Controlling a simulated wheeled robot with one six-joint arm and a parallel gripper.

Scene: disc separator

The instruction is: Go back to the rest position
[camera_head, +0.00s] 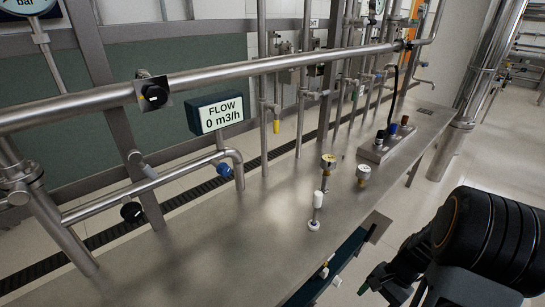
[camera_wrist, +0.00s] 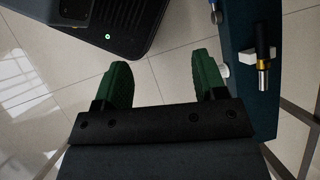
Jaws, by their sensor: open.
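My gripper shows in the wrist view (camera_wrist: 162,80) as two green fingers set wide apart on a dark mount. Nothing is between the fingers; pale floor tiles show behind them. In the head view my arm is at the lower right, and the gripper (camera_head: 368,284) is small there, below the front edge of the steel bench (camera_head: 250,235). It appears apart from the bench and its fittings. Most of the gripper is hidden behind my own arm in that view.
A flow display (camera_head: 215,115) reading 0 m3/h and steel pipes (camera_head: 250,68) stand over the bench. A white-topped valve (camera_head: 316,205) stands near its front edge. A blue panel (camera_wrist: 240,60) with a brass-and-steel fitting (camera_wrist: 262,48) lies close right of the fingers.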

